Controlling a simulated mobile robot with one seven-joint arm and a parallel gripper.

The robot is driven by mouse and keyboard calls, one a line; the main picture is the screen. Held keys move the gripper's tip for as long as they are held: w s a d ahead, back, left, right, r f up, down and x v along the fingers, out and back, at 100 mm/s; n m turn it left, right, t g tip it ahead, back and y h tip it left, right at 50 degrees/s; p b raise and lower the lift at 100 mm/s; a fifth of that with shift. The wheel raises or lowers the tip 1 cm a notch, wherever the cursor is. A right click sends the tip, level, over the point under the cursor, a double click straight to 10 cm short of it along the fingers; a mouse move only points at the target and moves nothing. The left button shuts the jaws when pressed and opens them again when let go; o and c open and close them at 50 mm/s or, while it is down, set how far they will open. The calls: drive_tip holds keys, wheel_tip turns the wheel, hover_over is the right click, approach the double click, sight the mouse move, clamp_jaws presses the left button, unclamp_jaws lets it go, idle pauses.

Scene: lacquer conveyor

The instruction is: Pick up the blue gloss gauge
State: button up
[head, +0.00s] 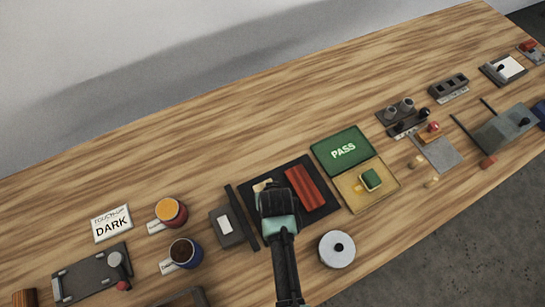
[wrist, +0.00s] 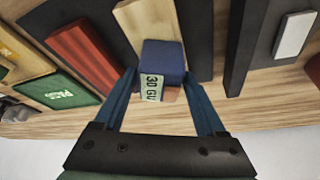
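The blue gloss gauge (wrist: 162,57) is a small blue block with a pale "30 GU" label, seen in the wrist view at the end of a pale wooden block (wrist: 145,22). My gripper (wrist: 161,76) is open, with one blue finger on each side of the gauge. Narrow gaps seem to show between the fingers and the gauge; contact is not clear. In the head view my gripper (head: 278,208) is over the black mat (head: 326,211) and hides the gauge.
A red block (head: 304,187) lies on the mat beside my gripper. A dark bar (head: 241,217) and a grey device (head: 227,228) stand to the left. The green PASS panel (head: 341,150) and yellow tray (head: 357,200) are to the right. A round silver disc (head: 337,249) is in front.

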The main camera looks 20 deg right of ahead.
clamp_jaws()
drive_tip(key=shift+r, duration=0.1)
